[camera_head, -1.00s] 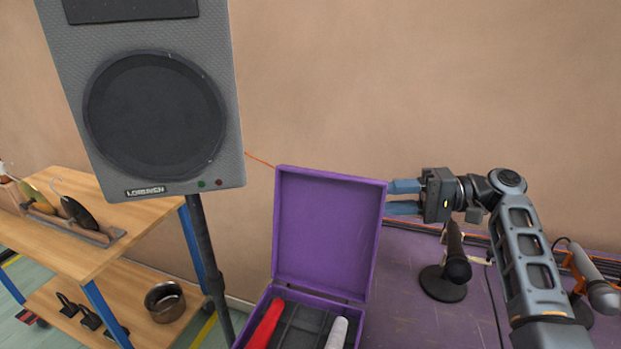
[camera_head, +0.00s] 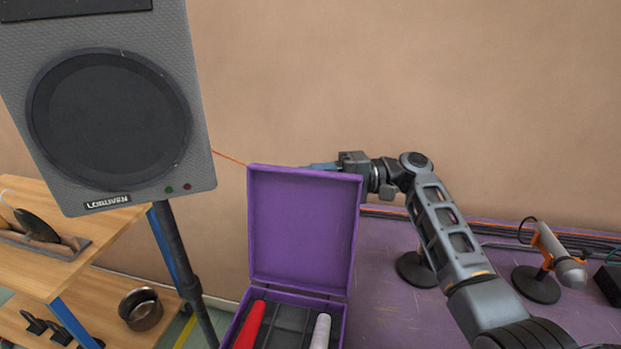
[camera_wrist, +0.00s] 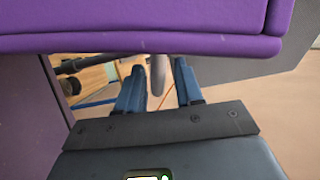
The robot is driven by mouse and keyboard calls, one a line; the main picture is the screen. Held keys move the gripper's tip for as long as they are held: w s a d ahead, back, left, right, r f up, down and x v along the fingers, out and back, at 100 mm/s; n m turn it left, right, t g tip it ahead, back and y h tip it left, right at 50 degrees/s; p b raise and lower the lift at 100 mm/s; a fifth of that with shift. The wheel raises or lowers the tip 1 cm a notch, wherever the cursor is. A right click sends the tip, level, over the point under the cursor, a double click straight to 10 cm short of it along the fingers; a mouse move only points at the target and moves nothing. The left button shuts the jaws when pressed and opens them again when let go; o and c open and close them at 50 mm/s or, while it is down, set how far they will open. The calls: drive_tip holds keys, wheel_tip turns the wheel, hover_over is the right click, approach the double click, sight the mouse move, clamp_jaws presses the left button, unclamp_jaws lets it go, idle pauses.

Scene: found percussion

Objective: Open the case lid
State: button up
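The purple case (camera_head: 341,330) stands on the purple table with its lid (camera_head: 303,232) raised nearly upright, inner face toward the head camera. A red handle-like piece (camera_head: 250,325) and a pale one (camera_head: 321,331) lie in its dark interior. My gripper (camera_head: 322,166) is at the lid's top edge, on its far side, with the blue fingers partly hidden by the lid. In the wrist view, the lid (camera_wrist: 140,43) crosses the top close to the fingers. The two blue fingers (camera_wrist: 158,88) are apart, with no lid between them. I cannot tell whether they touch it.
A big grey speaker (camera_head: 110,110) on a dark stand (camera_head: 181,260) stands left of the case. Microphones on stands, one grey (camera_head: 560,262), are on the table at the right. A wooden shelf unit (camera_head: 35,275) is at the far left. A tan wall is behind.

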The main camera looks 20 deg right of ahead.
drive_tip(key=shift+a, duration=0.15)
drive_tip(key=shift+c, duration=0.5)
clamp_jaws()
